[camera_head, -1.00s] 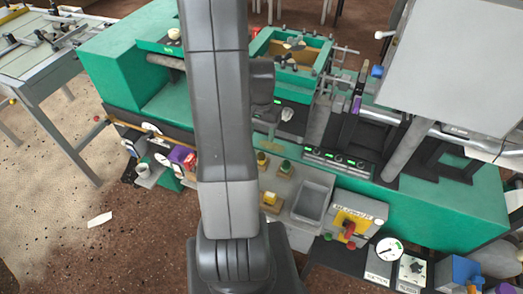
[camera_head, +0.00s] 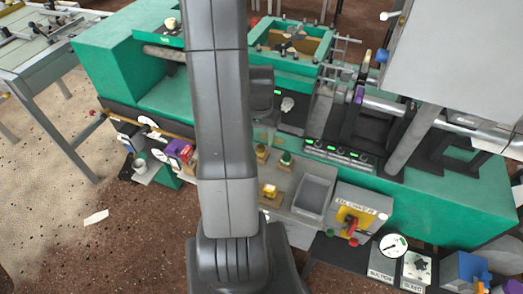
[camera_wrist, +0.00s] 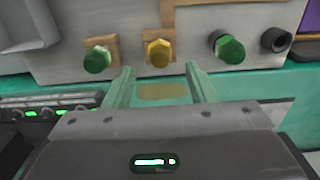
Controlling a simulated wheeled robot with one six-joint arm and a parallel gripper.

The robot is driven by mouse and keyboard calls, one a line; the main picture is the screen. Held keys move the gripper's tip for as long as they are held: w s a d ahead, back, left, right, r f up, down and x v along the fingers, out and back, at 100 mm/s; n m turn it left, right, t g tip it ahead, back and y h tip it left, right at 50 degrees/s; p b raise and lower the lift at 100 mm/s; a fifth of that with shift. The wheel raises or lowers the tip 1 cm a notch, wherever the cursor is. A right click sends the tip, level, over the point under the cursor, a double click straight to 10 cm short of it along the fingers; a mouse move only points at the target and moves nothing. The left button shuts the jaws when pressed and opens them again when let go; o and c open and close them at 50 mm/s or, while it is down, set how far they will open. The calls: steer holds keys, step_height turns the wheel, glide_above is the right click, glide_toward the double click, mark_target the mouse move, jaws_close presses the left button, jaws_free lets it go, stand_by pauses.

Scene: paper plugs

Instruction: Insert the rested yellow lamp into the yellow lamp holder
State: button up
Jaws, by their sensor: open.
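A yellow lamp (camera_head: 262,152) stands on a small brown base on the grey bench top; in the wrist view it is the yellow knob-like piece (camera_wrist: 160,52). A second yellow piece (camera_head: 269,190) sits on a brown block nearer me; I cannot tell which one is the rested lamp or the holder. My gripper (camera_wrist: 160,68) is open and empty. In the wrist view its two pale green fingers point towards the yellow lamp, apart from each other, with the lamp beyond and between their tips. In the head view my arm hides most of the gripper.
Green lamps stand on either side of the yellow one, at left (camera_wrist: 98,58) and right (camera_wrist: 230,48) in the wrist view. A panel with green lights (camera_head: 340,153) lies behind.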

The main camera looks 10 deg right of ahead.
mark_target(261, 146)
steer(key=shift+f+b, duration=1.7)
steer(key=shift+f, duration=0.35)
jaws_close()
steer(key=shift+r, duration=0.15)
steer(key=shift+r+p, duration=1.85)
steer(key=shift+r, duration=0.6)
